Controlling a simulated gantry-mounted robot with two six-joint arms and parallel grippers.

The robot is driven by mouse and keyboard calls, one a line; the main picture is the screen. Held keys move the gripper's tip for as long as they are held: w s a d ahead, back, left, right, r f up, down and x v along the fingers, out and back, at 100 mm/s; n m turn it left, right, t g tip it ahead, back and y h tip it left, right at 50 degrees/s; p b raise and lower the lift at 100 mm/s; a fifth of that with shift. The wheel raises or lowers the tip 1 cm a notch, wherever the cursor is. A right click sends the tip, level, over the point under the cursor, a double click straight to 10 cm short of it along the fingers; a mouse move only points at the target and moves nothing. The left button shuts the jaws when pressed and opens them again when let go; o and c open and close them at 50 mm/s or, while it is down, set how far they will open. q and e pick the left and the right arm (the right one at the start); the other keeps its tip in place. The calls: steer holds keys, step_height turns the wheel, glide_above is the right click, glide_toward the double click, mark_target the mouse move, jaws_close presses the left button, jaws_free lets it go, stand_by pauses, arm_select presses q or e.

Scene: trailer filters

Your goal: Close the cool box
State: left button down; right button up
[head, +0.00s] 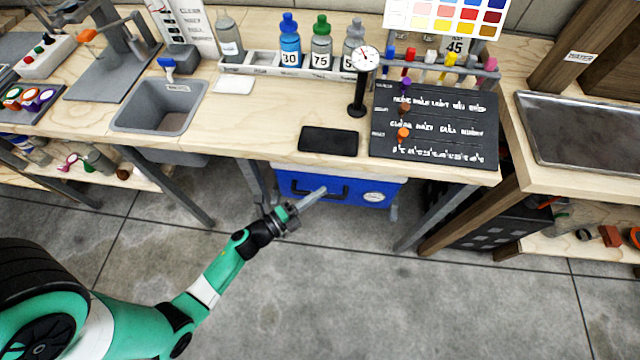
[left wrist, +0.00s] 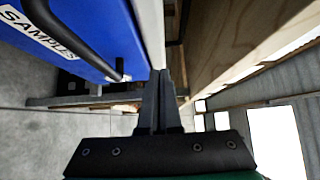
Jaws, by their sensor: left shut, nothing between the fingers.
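The cool box (head: 335,192) is a blue box under the workbench, with a black handle and a round dial on its front. In the left wrist view its blue front (left wrist: 105,25) fills the upper left, with a black handle and a partly cut-off "SAMPLES" label. A white strip runs along its right edge. I cannot tell whether the door is fully closed or slightly ajar. My left gripper (head: 321,191) is shut and empty. It overlaps the box front in the head view, and its fingertips (left wrist: 161,78) are beside the white strip; contact is unclear.
The wooden workbench (head: 265,148) overhangs the box and carries bottles, a grey sink (head: 160,105), a black pad (head: 329,140) and a dark board (head: 435,120). Metal legs (head: 425,218) flank the box. The concrete floor (head: 330,290) in front is clear.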

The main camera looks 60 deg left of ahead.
arm_select(q)
steer(key=s+p, duration=0.2)
steer(key=s, duration=0.6)
steer(key=shift+s+d, duration=0.25)
steer(key=shift+s, duration=0.15)
